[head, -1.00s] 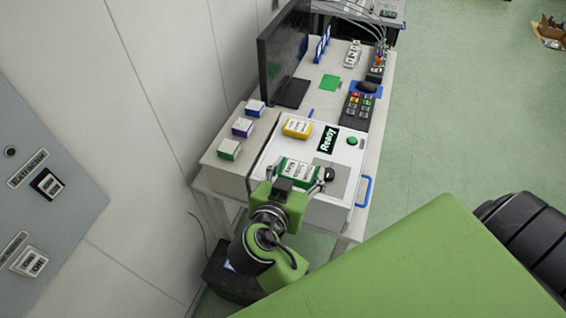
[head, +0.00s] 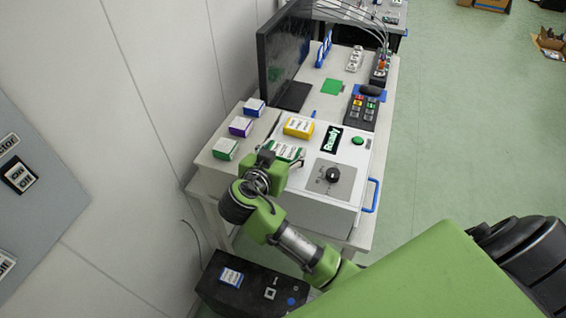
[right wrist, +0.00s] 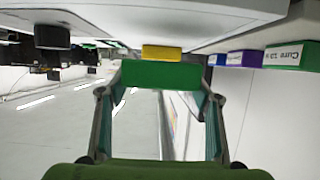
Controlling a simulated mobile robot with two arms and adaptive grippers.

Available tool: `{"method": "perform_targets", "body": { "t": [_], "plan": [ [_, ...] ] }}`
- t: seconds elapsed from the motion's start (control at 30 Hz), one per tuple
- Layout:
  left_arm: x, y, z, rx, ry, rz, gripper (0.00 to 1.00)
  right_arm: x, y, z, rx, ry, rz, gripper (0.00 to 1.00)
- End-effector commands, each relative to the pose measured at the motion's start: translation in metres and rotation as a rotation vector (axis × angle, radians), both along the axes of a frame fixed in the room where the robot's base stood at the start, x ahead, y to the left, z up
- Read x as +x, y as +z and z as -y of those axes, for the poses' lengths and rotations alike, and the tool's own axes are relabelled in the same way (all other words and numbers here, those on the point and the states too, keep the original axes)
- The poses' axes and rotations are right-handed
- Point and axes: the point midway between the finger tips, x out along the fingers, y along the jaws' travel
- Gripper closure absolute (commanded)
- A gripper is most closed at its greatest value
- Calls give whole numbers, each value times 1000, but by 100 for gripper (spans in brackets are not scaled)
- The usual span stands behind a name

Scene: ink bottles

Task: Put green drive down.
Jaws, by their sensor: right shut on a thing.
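The green drive (head: 287,151) is a green block with white labels. My right gripper (head: 276,158) is shut on it, over the left part of the white machine (head: 325,205). The arm partly hides the drive in the head view. In the right wrist view, the green drive (right wrist: 160,75) spans between the two fingers of the right gripper (right wrist: 160,82). A yellow drive (head: 298,127) rests on the machine beyond it. I cannot tell whether the green drive touches the machine top. My left gripper is not in view.
Blue (head: 254,106), purple (head: 240,126) and green-and-white (head: 225,148) boxes line the ledge at left. The machine carries a black knob (head: 332,174), a green button (head: 358,140) and a "Ready" display (head: 332,139). A monitor (head: 285,52) stands behind.

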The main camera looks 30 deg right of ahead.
Motion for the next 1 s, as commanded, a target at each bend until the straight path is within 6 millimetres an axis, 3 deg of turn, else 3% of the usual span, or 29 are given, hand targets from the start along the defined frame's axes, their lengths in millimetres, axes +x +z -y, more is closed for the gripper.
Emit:
{"method": "perform_targets", "body": {
  "t": [0.27, 0.5, 0.53, 0.57, 1.0],
  "plan": [
    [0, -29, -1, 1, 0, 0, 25, 7, -35, 2, -3, 1, -1, 66],
    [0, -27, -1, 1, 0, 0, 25, 6, -35, 2, 0, 1, -2, 66],
    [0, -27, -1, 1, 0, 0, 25, 6, -35, 2, -1, 0, -4, 34],
    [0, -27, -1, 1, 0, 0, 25, 6, -35, 2, -1, 0, -4, 26],
    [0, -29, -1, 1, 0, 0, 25, 6, -38, 2, -3, 0, -2, 25]
  ]
}}
